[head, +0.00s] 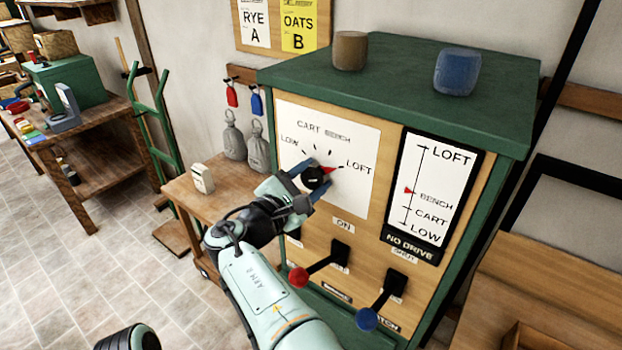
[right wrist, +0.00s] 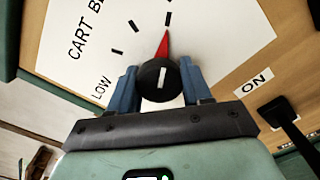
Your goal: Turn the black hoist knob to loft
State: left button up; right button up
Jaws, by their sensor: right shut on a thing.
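The black hoist knob (head: 316,177) sits on a white dial plate (head: 350,199) on the front of the green-topped cabinet. Its red pointer aims right, at the LOFT mark. My right gripper (head: 315,183) is shut on the knob, with blue fingers on either side. In the right wrist view the knob (right wrist: 158,79) is between the fingers, and the red pointer (right wrist: 163,45) meets the last tick. The gauge board (head: 423,225) at right has its red marker at BENCH. My left gripper is not in view.
Below the dial are a red-knobbed lever (head: 299,277) and a blue-knobbed lever (head: 367,319), close to my right arm. A brown block (head: 350,51) and a blue block (head: 457,72) stand on the cabinet top.

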jog(key=shift+f, duration=0.15)
jog(key=o, duration=1.1)
jog(key=shift+c, duration=0.2)
jog(key=shift+s+a, duration=0.1)
jog(key=shift+s, duration=0.05)
jog(key=b+v, duration=0.1)
jog(key=v, duration=1.2)
jog(key=shift+a, duration=0.1)
jog(key=shift+s, duration=0.1)
